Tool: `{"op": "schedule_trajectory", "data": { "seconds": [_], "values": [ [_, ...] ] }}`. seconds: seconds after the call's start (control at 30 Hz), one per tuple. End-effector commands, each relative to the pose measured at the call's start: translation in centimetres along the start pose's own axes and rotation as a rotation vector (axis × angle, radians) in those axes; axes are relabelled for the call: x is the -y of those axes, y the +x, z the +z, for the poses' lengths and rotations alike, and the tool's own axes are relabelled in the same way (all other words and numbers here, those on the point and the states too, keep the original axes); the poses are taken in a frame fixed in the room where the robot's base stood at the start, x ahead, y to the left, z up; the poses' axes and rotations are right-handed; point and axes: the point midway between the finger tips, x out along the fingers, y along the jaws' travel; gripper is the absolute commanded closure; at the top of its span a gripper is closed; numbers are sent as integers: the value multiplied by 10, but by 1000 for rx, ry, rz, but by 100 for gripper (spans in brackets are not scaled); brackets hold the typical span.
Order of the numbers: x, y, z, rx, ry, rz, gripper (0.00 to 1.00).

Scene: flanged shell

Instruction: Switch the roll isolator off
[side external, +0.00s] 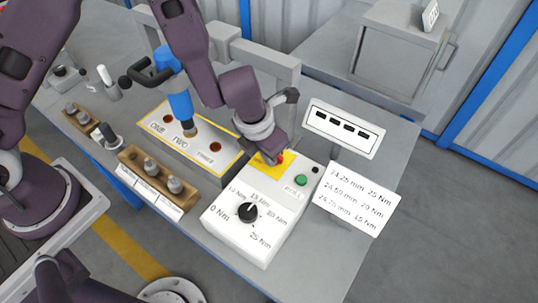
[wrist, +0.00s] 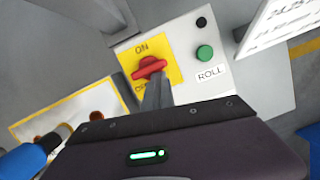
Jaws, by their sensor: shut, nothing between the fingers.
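The roll isolator is a red rotary handle (wrist: 149,67) on a yellow plate (wrist: 169,47) marked ON at the top, with a partly covered OFF below. The handle lies roughly across the plate, tilted slightly. My gripper (wrist: 153,84) is shut, with its fingertips at the handle's lower edge; I cannot tell whether they touch. In the side view my gripper (side external: 275,158) reaches down to the yellow plate, and a bit of the red handle (side external: 281,158) shows beside it. The isolator sits on the white control box (side external: 223,229), near the ROLL label (wrist: 210,72).
A green button (wrist: 205,53) and a black one (wrist: 201,22) are right of the isolator. A black torque dial (side external: 248,213) is on the box front. A blue tool (side external: 181,104) stands left at the ONE-TWO plate. A printed card (side external: 356,199) stands right.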

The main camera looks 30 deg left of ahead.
Motion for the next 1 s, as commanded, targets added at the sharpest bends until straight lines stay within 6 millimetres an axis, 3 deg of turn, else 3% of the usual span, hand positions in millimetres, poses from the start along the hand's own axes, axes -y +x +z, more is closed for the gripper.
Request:
{"op": "schedule_trajectory", "data": {
  "seconds": [0.03, 0.17, 0.37, 0.6, 0.8, 1.0],
  "values": [
    [-11, 1, 11, 23, -17, 24, 100],
    [-10, 0, 6, 20, -16, 23, 100],
    [4, -9, -34, 5, -4, 8, 100],
    [12, -67, -38, 11, -2, 1, 100],
    [13, -95, -38, 10, -2, -1, 100],
    [14, -109, -39, 5, -1, 0, 100]
  ]
}}
